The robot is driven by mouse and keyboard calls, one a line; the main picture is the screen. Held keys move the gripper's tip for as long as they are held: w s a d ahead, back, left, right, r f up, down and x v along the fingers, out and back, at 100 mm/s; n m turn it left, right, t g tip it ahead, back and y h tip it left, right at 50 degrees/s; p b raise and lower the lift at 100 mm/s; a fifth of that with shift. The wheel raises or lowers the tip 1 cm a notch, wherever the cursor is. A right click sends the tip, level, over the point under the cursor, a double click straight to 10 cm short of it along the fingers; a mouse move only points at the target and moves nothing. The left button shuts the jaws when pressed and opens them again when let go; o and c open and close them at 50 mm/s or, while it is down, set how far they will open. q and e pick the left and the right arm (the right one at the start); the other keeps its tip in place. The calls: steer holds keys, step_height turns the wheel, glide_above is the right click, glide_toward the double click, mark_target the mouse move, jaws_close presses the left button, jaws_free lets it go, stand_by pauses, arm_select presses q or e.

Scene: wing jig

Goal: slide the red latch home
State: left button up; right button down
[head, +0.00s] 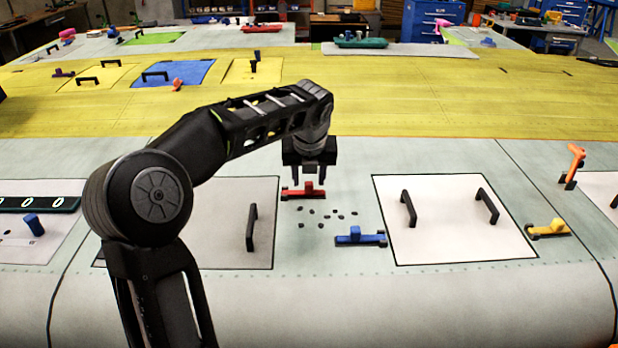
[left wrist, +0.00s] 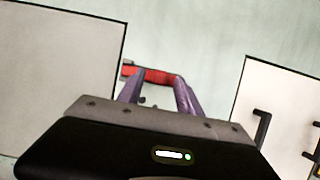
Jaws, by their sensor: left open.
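The red latch (head: 303,191) sits on the pale wing skin between two white panels, with a small raised knob toward its right part. My left gripper (head: 310,178) points down just above and behind the latch in the head view. In the left wrist view the red latch (left wrist: 155,76) shows beyond and between the two fingers of my left gripper (left wrist: 160,88). The fingers are apart with nothing seen held between them. I cannot tell whether they touch the latch. The fingers hide part of it in the wrist view. My right gripper is not in view.
Several small dark fasteners (head: 327,213) lie loose in front of the red latch. A blue latch (head: 360,237) is beside the right white panel (head: 455,240), which has two black handles. A yellow latch (head: 548,229) is farther right. The left white panel (head: 205,245) has a black handle.

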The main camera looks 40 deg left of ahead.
arm_select(q)
steer(key=shift+w+a+f, duration=0.2)
steer(key=shift+f, duration=0.45)
jaws_close()
stand_by(1.0)
